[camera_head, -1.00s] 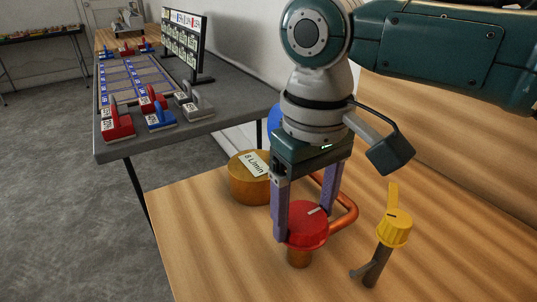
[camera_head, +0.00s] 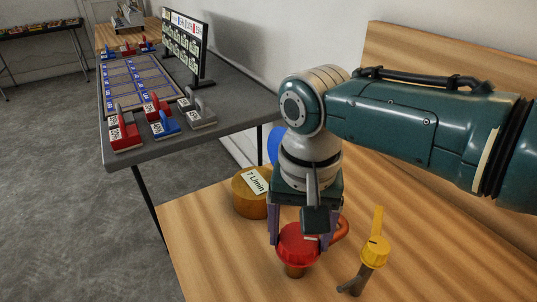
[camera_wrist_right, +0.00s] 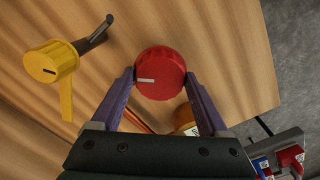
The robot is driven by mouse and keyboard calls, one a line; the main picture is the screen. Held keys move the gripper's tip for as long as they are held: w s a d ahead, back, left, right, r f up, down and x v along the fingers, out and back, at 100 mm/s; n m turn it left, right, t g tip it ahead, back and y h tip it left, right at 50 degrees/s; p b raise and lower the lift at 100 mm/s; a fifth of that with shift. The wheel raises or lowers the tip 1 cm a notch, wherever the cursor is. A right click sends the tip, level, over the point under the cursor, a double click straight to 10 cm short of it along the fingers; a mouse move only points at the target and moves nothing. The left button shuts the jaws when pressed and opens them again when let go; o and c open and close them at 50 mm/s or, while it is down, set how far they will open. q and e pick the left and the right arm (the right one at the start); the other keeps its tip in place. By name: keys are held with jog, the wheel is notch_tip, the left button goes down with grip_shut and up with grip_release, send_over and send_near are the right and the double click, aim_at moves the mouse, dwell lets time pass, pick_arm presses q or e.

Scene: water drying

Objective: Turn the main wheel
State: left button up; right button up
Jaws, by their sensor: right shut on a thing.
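The red wheel (camera_head: 297,247) sits on a short copper-coloured stem above the wooden table, with a copper pipe (camera_head: 342,229) behind it. My right gripper (camera_head: 300,238) points down, its purple fingers on either side of the wheel and shut on it. In the right wrist view the wheel (camera_wrist_right: 160,72) lies between the fingertips (camera_wrist_right: 160,78); its white mark points left. A copper-coloured round gauge (camera_head: 250,200) behind left carries a label reading L/min; its digit looks like 7 or 1. My left gripper is not in view.
A yellow valve handle (camera_head: 375,252) on a grey pipe stands close to the right of the wheel. A grey table (camera_head: 230,117) with red, blue and grey blocks and a dark board stands at the back left.

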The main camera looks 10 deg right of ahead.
aim_at(299, 237)
jog(key=m+p, duration=0.1)
jog(key=m, duration=0.2)
jog(key=shift+r+m, duration=0.1)
jog(key=shift+m, duration=0.3)
jog(key=shift+m+p, duration=0.5)
jog(key=shift+m, duration=1.7)
jog(key=o, duration=1.2)
jog(key=shift+o, duration=0.2)
notch_tip(299, 237, up, 9)
jog(key=p, duration=0.6)
jog(key=shift+f, duration=0.2)
jog(key=shift+r+p, duration=0.35)
jog(key=shift+r, duration=0.25)
